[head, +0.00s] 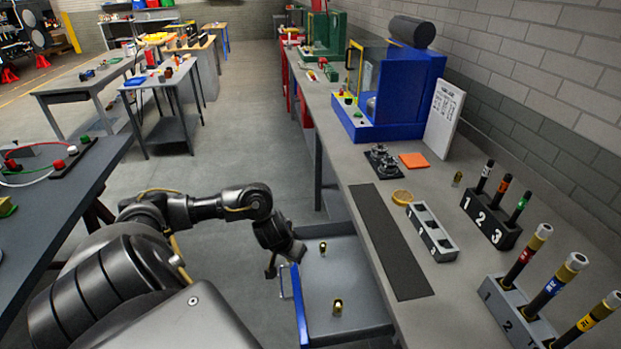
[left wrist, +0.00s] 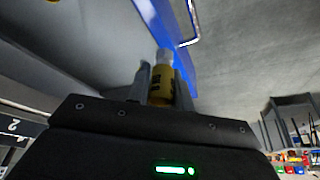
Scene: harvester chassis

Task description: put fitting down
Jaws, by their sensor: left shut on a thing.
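My left gripper (head: 271,270) hangs beside the blue-fronted drawer (head: 300,308), near its handle. In the left wrist view its two fingers (left wrist: 162,92) are shut on a yellow fitting (left wrist: 160,94) with a pale metal end. The held fitting cannot be made out in the head view. The open drawer's blue edge (left wrist: 166,32) shows beyond the fitting in the wrist view. Two brass fittings stand apart in the drawer: one towards the back (head: 322,248), one nearer (head: 338,306). My right gripper is not in view.
The bench (head: 350,170) runs along the drawer's right side. The drawer floor between the fittings is clear.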

